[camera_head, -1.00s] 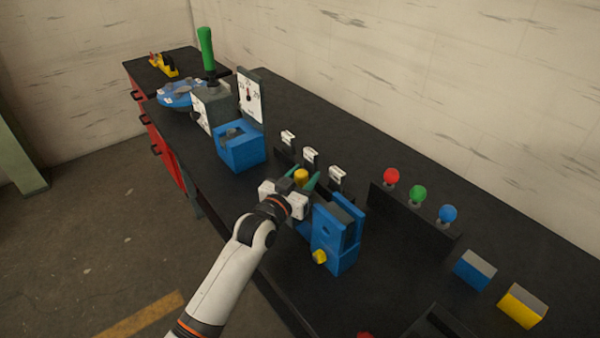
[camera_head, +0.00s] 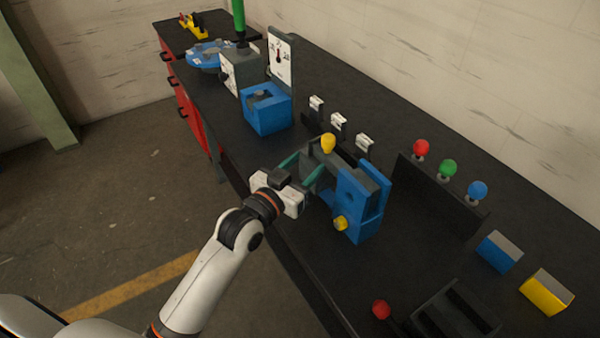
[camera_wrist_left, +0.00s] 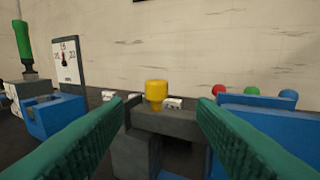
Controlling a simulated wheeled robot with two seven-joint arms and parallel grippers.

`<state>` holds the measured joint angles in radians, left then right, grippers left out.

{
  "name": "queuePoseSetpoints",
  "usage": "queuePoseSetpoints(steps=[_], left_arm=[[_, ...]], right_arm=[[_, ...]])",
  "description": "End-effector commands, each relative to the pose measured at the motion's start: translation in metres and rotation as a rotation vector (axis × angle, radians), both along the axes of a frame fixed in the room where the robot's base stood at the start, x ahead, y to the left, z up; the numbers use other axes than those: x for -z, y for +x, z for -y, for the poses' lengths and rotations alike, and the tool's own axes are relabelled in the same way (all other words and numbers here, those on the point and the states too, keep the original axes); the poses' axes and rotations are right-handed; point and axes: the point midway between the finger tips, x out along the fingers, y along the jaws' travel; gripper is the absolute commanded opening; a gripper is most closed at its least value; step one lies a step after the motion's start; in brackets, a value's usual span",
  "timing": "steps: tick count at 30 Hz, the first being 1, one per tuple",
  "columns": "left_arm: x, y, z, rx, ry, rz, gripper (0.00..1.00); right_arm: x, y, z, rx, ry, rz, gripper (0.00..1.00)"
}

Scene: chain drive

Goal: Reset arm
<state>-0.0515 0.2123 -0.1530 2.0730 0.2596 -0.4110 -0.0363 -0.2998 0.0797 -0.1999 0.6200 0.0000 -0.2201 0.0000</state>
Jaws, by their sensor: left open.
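My left gripper (camera_head: 303,172) is open and empty at the front side of the bench, left of a blue block fixture (camera_head: 358,205). A yellow knob (camera_head: 328,143) stands upright on a dark grey bar beyond the fingers. In the left wrist view the two green fingers (camera_wrist_left: 162,130) are wide apart, and the yellow knob (camera_wrist_left: 156,94) shows between and beyond them, apart from both. My left arm comes in from the lower left. My right gripper is not in view.
A blue vise-like block (camera_head: 266,110), a dial plate (camera_head: 281,60) and a green handle (camera_head: 239,18) stand at the left. Red (camera_head: 421,148), green (camera_head: 448,168) and blue (camera_head: 478,190) knobs stand at right. Floor in front of the bench is clear.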

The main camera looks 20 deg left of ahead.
Motion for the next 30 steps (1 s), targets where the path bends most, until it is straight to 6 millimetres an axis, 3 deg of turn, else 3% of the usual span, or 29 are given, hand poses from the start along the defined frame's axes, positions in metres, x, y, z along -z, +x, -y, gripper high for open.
queuePoseSetpoints(steps=[5,20,23,25,30], left_arm=[[0.000,-0.012,-0.003,0.001,0.000,0.000,0.51],[0.001,-0.013,-0.003,0.000,0.002,-0.008,0.51],[0.018,-0.023,-0.001,-0.001,0.020,-0.080,0.51],[0.041,-0.040,0.000,-0.005,0.050,-0.187,0.51],[0.109,-0.110,-0.006,-0.030,0.148,-0.555,0.51]], right_arm=[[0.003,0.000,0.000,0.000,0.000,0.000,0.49],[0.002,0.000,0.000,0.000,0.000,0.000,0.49],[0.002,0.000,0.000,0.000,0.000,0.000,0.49],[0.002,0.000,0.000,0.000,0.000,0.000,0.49],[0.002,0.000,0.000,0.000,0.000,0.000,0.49]])
